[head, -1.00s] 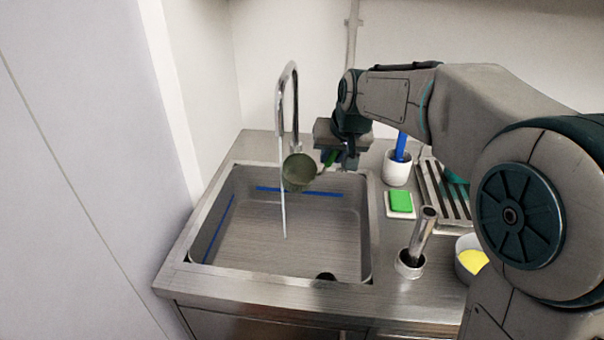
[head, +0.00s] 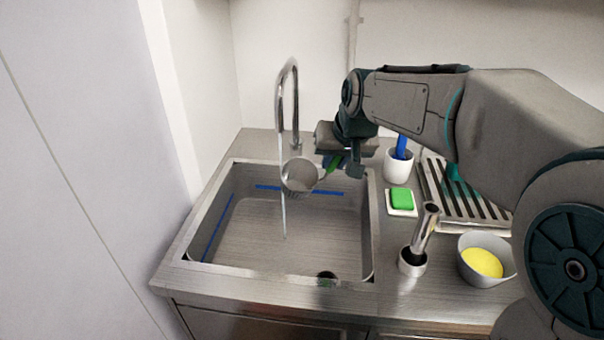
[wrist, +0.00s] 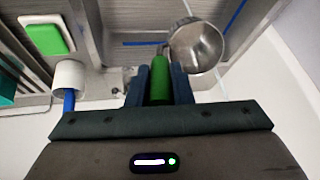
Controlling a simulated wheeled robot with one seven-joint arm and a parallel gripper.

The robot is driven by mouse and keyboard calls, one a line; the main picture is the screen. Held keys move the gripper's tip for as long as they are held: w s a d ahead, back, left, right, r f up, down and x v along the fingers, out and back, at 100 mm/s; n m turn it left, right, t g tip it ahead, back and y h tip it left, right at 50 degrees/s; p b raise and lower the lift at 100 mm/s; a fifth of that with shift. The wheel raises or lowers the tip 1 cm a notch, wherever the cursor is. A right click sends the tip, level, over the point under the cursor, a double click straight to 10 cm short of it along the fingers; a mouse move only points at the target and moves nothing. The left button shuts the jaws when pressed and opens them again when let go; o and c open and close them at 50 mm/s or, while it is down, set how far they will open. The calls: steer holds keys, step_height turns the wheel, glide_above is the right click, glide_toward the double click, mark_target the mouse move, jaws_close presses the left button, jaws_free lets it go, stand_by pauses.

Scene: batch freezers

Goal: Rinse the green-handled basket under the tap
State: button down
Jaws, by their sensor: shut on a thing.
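The green-handled basket (head: 300,175) is a small round metal bowl shape over the back of the sink (head: 240,267). My gripper (head: 338,168) is shut on its green handle, right of the bowl; the wrist view shows the handle (wrist: 159,80) between both fingers and the bowl (wrist: 197,46) beyond. The tap (head: 281,85) is a tall curved chrome spout. A thin water stream (head: 284,215) falls from it into the sink, at the bowl's left edge. I cannot tell for sure whether the water enters the bowl.
Right of the sink stand a white cup with a blue-handled tool (head: 398,168), a green sponge on a white dish (head: 402,199), a slatted drain rack (head: 460,205), an upright metal cylinder (head: 425,230) in a holder, and a bowl with a yellow thing (head: 483,263). A wall stands close left.

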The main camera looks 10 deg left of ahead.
steer(key=s+d, duration=0.1)
steer(key=s, duration=0.1)
steer(key=s+d+b, duration=0.1)
steer(key=s, duration=0.1)
steer(key=shift+d, duration=0.2)
stand_by(1.3)
steer(key=s+d+r+p, duration=0.1)
steer(key=s+d+r, duration=0.1)
steer(key=s+r, duration=0.2)
steer(key=shift+s+d, duration=0.15)
steer(key=shift+d, duration=0.2)
stand_by(0.8)
